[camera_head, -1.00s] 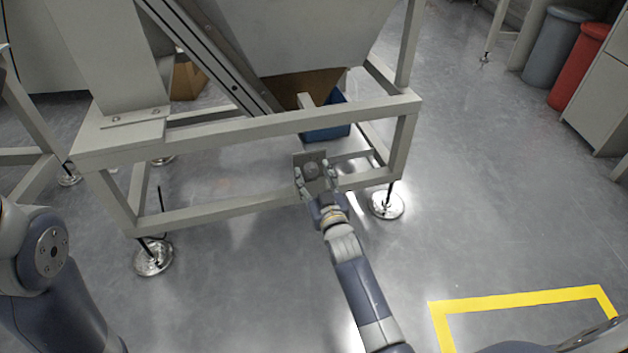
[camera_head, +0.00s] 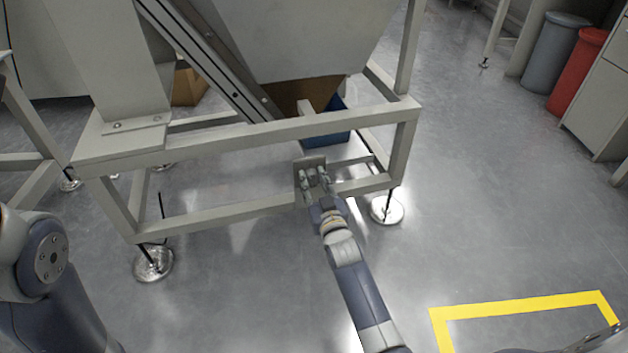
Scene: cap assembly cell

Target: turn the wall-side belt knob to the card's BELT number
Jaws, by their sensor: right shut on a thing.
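My right gripper (camera_head: 313,178) reaches to a small grey plate (camera_head: 312,161) on the front of the machine frame, below its upper front rail. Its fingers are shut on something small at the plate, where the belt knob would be. The knob itself is hidden by the fingers, so its setting cannot be read. The card with the BELT number is not seen. My left arm shows at the lower left, but its gripper is out of view.
The machine frame (camera_head: 250,131) stands on round metal feet (camera_head: 154,262). A blue bin (camera_head: 327,127) sits behind the rail under the hopper (camera_head: 300,40). Grey (camera_head: 553,50) and red (camera_head: 580,62) bins stand at the upper right. The floor at right is clear, with yellow tape (camera_head: 520,304).

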